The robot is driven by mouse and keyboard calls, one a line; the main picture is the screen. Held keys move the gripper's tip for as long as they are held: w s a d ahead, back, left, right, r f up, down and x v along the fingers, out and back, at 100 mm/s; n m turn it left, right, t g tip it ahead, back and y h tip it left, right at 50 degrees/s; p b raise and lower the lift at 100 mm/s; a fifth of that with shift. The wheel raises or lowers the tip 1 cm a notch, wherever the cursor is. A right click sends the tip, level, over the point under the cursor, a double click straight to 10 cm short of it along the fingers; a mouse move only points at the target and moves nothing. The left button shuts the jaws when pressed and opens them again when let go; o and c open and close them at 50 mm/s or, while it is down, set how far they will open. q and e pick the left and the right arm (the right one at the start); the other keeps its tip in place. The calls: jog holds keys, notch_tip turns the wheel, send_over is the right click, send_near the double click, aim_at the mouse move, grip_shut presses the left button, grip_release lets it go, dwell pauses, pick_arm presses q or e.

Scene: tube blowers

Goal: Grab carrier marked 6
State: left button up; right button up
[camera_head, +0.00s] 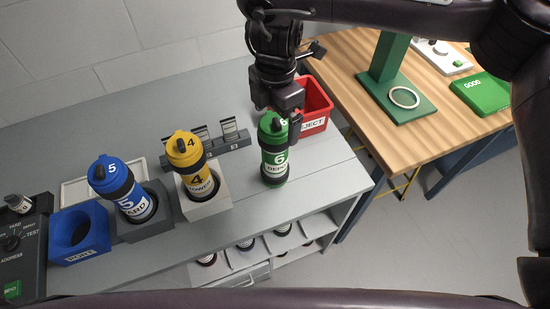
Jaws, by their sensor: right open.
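The green carrier marked 6 (274,158) stands upright on the grey bench, right of the yellow carrier marked 4 (196,170). The blue carrier marked 5 (127,192) stands further left in a dark holder. My right gripper (281,118) comes down from above, open, with its fingers around or beside the green carrier's top; the exact contact cannot be told. The left gripper is not visible; a dark arm link crosses the bottom edge.
A red reject bin (314,110) stands close behind the green carrier. A blue port block (80,232) and a control box (22,245) are at the left. A wooden table (345,65) with a green stand (392,85) is at the right. Shelves below the bench hold several items.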

aim_at(274, 128)
jog(key=shift+w+a+f+p, duration=0.15)
jog(key=shift+f+p, duration=0.3)
jog(key=shift+f, duration=0.7)
jog(key=f, duration=0.3)
jog(key=shift+w, duration=0.35)
jog(key=shift+s, duration=0.1)
jog(key=shift+c, duration=0.4)
jog(key=c, duration=1.4)
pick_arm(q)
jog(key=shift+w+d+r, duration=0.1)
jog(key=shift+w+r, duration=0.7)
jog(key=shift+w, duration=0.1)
pick_arm(e)
jog(key=shift+r, duration=0.25)
jog(key=shift+c, duration=0.4)
